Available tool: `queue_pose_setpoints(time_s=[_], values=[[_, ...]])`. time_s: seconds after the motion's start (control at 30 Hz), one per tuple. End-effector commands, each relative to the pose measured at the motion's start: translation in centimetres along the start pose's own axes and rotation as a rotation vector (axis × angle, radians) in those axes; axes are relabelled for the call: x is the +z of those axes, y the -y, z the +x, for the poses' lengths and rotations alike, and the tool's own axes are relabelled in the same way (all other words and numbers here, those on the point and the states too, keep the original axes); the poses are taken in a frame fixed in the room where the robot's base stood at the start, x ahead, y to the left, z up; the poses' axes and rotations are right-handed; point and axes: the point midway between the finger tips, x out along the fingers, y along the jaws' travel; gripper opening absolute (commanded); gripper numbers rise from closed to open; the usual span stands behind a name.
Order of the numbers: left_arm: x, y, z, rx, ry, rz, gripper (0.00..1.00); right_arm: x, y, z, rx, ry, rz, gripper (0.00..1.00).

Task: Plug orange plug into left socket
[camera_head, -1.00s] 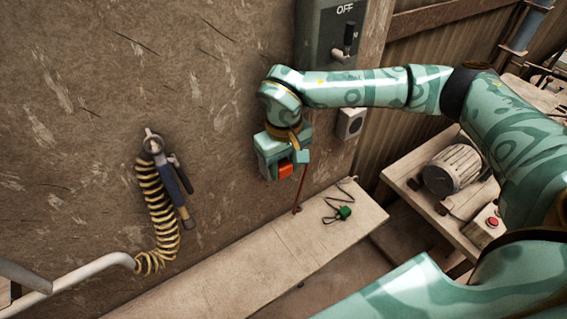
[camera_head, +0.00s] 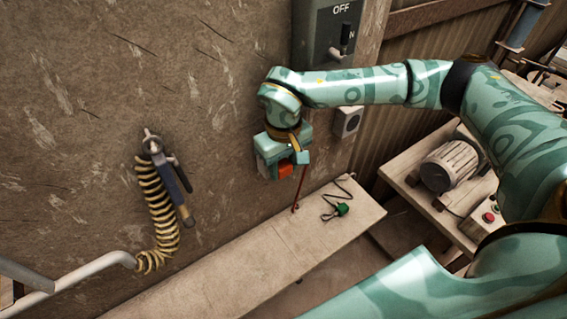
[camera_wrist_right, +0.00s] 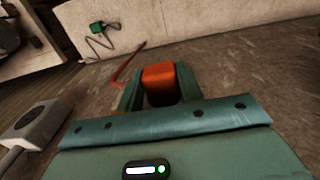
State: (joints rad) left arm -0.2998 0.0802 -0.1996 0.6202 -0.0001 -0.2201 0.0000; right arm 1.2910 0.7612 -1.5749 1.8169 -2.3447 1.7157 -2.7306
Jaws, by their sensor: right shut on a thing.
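My right gripper (camera_head: 283,172) is shut on the orange plug (camera_head: 286,169), close to the brown wall and above the bench. The plug also shows between the fingers in the right wrist view (camera_wrist_right: 160,84), with its reddish cord hanging toward the bench. A grey socket box (camera_head: 347,121) is on the wall to the right of the gripper. A grey box with a round face also shows at the left of the wrist view (camera_wrist_right: 38,124). I cannot make out the left socket clearly; the gripper covers the wall behind it. My left gripper is not in view.
A green plug (camera_head: 342,210) with a dark cord lies on the bench (camera_head: 235,268). A switch box marked OFF (camera_head: 325,35) is above the gripper. A tool with a coiled yellow-black hose (camera_head: 155,205) hangs at left. A motor (camera_head: 452,166) stands on a table at right.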

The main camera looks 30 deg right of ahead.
Motion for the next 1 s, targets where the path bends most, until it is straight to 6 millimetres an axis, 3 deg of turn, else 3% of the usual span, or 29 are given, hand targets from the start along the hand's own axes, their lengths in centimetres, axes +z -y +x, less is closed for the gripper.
queue_pose_setpoints(time_s=[1.0], values=[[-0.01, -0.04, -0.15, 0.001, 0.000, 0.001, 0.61, -0.65, 0.01, 0.06, 0.000, 0.000, -0.001, 0.13]])
